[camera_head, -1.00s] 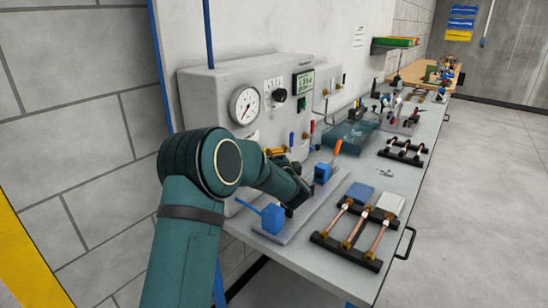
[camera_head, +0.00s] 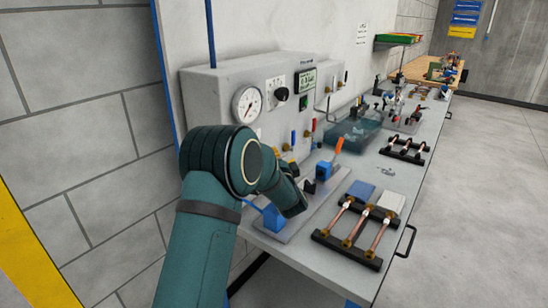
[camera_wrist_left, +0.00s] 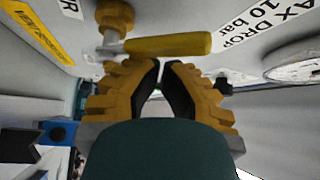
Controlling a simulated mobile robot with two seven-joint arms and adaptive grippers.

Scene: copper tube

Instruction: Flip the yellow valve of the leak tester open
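The leak tester (camera_head: 222,82) is a grey panel box on the wall side of the bench, with a round gauge and a dial. In the left wrist view the yellow valve handle (camera_wrist_left: 170,44) lies roughly level across the picture. Its brass body (camera_wrist_left: 115,18) is at its left end. My left gripper (camera_wrist_left: 161,66) has its dark fingertips close together with only a narrow gap, just below the handle in that view. Nothing shows between them. In the head view my left arm hides most of the gripper and the valve. My right gripper is not in view.
A blue clamp with an orange handle (camera_head: 324,169) stands on a plate in front of the tester. Black racks with copper tubes (camera_head: 351,226) lie near the bench's front edge. A clear blue tank (camera_head: 355,131) stands farther back. The floor at right is clear.

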